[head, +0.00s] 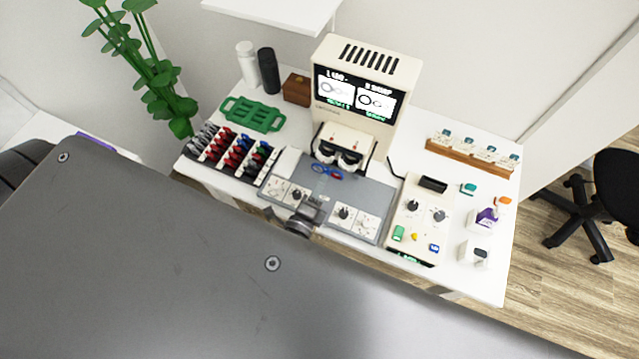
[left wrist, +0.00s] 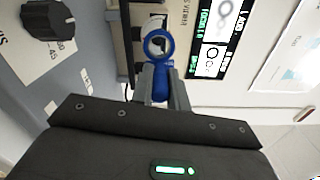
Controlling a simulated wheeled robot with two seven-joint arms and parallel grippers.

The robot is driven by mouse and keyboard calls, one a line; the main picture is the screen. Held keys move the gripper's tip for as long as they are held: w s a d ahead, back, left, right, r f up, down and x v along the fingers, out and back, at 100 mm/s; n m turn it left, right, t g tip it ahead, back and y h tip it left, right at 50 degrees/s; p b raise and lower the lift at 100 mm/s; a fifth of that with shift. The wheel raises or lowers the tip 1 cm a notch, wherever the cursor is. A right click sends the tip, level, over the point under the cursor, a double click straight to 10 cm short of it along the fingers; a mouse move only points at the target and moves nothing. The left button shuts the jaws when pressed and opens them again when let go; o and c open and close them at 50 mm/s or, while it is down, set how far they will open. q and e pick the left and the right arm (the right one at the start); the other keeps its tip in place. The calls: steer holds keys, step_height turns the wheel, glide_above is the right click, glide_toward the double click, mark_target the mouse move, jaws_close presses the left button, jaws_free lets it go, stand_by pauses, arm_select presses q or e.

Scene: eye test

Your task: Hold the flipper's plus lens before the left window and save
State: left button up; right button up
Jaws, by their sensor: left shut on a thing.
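The white tester (head: 322,110) stands at the back of the desk with a lit screen (head: 357,96) above two dark viewing windows (head: 338,157). The flipper (head: 328,172) has a blue ring and a red part, and shows just in front of and below the windows. My left gripper (head: 319,190) is shut on the flipper's handle. In the left wrist view the blue ring (left wrist: 158,45) stands out beyond the fingertips (left wrist: 160,82), and the red part is hidden. I cannot tell whether a lens lines up with the left window. My right gripper is out of view.
A control box (head: 412,205) with knobs and green, yellow and blue buttons stands right of the grey dial panel (head: 373,193). A rack of red, blue and dark lens holders (head: 232,155), a green tray (head: 252,114) and a wooden rack (head: 470,156) flank the tester.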

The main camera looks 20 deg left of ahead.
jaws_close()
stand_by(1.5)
